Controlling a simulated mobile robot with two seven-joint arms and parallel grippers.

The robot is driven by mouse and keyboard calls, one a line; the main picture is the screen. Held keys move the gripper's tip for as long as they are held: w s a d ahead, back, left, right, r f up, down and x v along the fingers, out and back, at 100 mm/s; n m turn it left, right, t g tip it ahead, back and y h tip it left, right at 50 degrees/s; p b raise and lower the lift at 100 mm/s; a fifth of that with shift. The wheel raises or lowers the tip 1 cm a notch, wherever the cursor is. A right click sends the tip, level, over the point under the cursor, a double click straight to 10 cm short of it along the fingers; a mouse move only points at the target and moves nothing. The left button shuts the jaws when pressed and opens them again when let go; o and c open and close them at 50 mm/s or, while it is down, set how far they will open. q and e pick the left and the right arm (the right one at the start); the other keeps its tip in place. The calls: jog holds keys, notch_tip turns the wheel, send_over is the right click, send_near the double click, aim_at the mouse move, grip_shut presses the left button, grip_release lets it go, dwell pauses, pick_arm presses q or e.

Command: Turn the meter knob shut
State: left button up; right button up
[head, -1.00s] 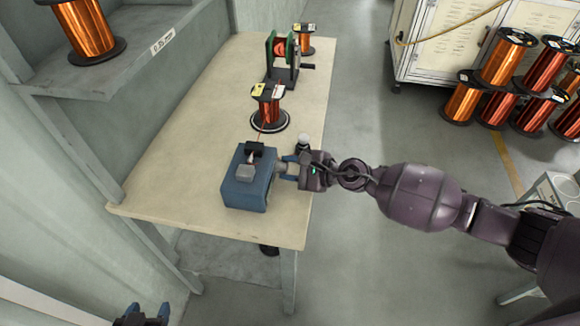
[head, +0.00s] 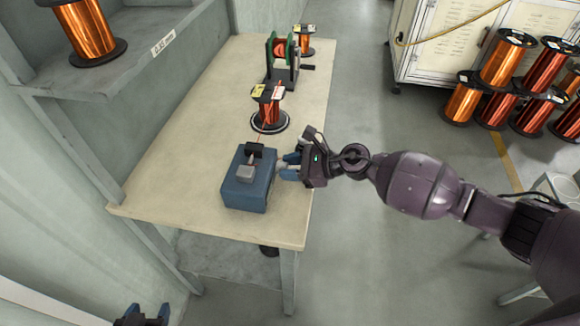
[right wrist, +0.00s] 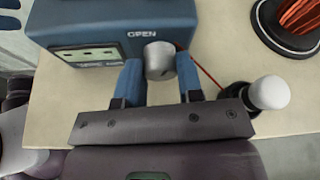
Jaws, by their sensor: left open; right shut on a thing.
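The meter (head: 246,195) is a blue box near the front of the table, with a grey block and black part on top. In the right wrist view its side (right wrist: 110,22) carries the word OPEN and a light panel. The meter knob (right wrist: 160,61) is a short grey cylinder below that word. My right gripper (head: 290,167) is shut on the knob, with its blue fingers on either side of it (right wrist: 160,80). In the head view the fingers mostly hide the knob. My left gripper (head: 143,316) is open and empty at the bottom edge, away from the table.
A wire spool (head: 268,108) stands behind the meter, with a red wire running towards it. A white ball on a black base (right wrist: 269,93) is close to my right gripper. A green-sided winder (head: 282,60) is farther back. The table (head: 185,170) is clear left of the meter.

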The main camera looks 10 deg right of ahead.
jog(key=shift+m+g, duration=0.4)
dwell(0.3)
jog(key=o, duration=0.7)
jog(key=shift+c, duration=0.2)
jog(key=shift+d, duration=0.1)
jog(key=v, duration=1)
jog(key=shift+d, duration=0.35)
jog(key=shift+r, duration=0.1)
